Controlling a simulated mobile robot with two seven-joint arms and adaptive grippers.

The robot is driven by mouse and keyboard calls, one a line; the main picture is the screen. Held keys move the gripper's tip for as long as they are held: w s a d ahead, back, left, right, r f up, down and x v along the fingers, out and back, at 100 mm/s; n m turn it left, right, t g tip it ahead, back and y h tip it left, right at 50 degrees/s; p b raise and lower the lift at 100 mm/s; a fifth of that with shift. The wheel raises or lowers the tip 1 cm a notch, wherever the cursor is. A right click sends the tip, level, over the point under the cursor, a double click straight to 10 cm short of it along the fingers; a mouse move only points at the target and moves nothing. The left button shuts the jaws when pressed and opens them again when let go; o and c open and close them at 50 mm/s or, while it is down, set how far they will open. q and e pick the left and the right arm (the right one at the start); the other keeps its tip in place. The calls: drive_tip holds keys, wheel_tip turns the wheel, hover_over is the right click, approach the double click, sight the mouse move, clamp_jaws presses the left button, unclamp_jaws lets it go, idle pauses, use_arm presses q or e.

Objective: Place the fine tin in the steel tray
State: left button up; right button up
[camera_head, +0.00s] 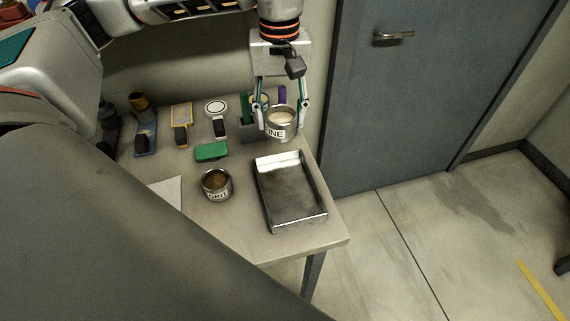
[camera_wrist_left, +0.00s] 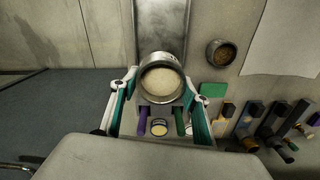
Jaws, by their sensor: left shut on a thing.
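The fine tin (camera_head: 281,124) is a round metal tin with a white label and pale powder inside. My left gripper (camera_head: 282,108) is shut on it and holds it upright above the table, just behind the steel tray. In the left wrist view the tin (camera_wrist_left: 162,78) sits between the fingers (camera_wrist_left: 160,105). The steel tray (camera_head: 263,205) is empty and lies at the table's right side; part of it shows in the left wrist view (camera_wrist_left: 162,25). My right gripper is not in view.
A second tin (camera_head: 217,185), with brown grit, stands left of the tray. A green block (camera_head: 212,151) lies behind it. Several tools line the back of the table (camera_head: 240,238). A white sheet (camera_head: 168,192) lies at left. A grey door (camera_head: 430,80) stands behind right.

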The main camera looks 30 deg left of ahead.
use_arm(q)
wheel_tip(320, 180, down, 14)
drive_tip(key=shift+w+f, duration=0.1)
drive_tip(key=shift+f, duration=0.05)
idle(0.3)
drive_tip(key=shift+f+b, duration=0.1)
drive_tip(key=shift+b, duration=0.2)
drive_tip(key=o, duration=0.9)
drive_tip(key=shift+f, duration=0.1)
drive_tip(key=shift+c, duration=0.2)
drive_tip(key=shift+o, duration=0.3)
wheel_tip(320, 180, up, 12)
drive_tip(key=shift+r+p, duration=0.2)
drive_tip(key=shift+p, duration=0.15)
